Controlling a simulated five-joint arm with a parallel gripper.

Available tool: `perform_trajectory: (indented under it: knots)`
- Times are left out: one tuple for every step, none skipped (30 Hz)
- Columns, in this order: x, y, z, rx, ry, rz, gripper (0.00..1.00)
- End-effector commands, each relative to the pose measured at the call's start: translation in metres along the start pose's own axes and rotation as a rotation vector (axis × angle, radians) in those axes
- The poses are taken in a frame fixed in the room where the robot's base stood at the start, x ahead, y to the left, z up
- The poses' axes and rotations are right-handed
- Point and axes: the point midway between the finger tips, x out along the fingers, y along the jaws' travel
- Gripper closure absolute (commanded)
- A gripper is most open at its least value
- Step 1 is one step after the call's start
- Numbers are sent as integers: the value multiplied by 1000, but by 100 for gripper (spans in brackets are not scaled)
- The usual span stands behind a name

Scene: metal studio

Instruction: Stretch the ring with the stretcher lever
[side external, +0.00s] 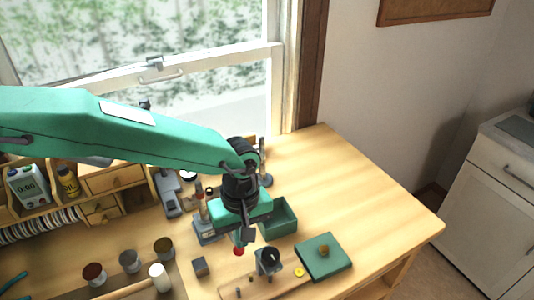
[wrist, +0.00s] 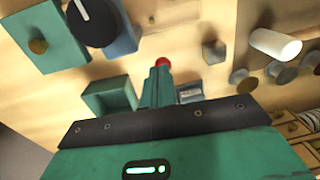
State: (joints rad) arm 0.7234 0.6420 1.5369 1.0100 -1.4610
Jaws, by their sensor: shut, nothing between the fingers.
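My gripper (side external: 239,243) reaches down over the bench, with its fingers shut and nothing between them. It also shows in the wrist view (wrist: 160,72). A red ball knob (side external: 239,251), seemingly the end of the stretcher lever, is right at my fingertips; it also shows in the wrist view (wrist: 163,62). I cannot tell whether they touch. The grey-blue base (side external: 206,236) of what looks like the stretcher stands just left of my gripper. Its grey part (wrist: 190,93) shows beside my fingers in the wrist view. My gripper hides much of the lever. I cannot make out the ring.
A green tray (side external: 290,222) stands behind my gripper at the right. A green pad with a brass knob (side external: 323,249) and a black-dial device (side external: 268,261) lie right. A small grey block (side external: 200,267) and white-headed mallet (side external: 158,275) lie left. The bench's far right is clear.

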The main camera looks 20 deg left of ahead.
Motion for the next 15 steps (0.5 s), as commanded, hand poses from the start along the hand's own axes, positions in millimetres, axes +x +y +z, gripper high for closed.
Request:
perform_trajectory:
  knots:
    - [-6,0,-1,-1,0,2,100]
    - [-10,0,-2,-1,0,2,100]
    - [-15,1,-3,-1,0,2,100]
    - [-20,1,-4,-1,0,2,100]
    - [-25,1,-5,-1,0,4,100]
    - [-30,1,-2,1,0,2,100]
    - [-34,1,2,3,0,2,100]
    - [-38,2,6,4,1,2,100]
    - [-44,2,9,4,1,2,100]
    - [-48,2,12,3,1,3,100]
    - [-53,2,15,3,2,3,100]
    - [-58,2,20,3,2,2,100]
    - [-63,2,23,4,2,2,100]
    - [-67,3,25,3,2,2,100]
    - [-72,3,29,3,3,2,100]
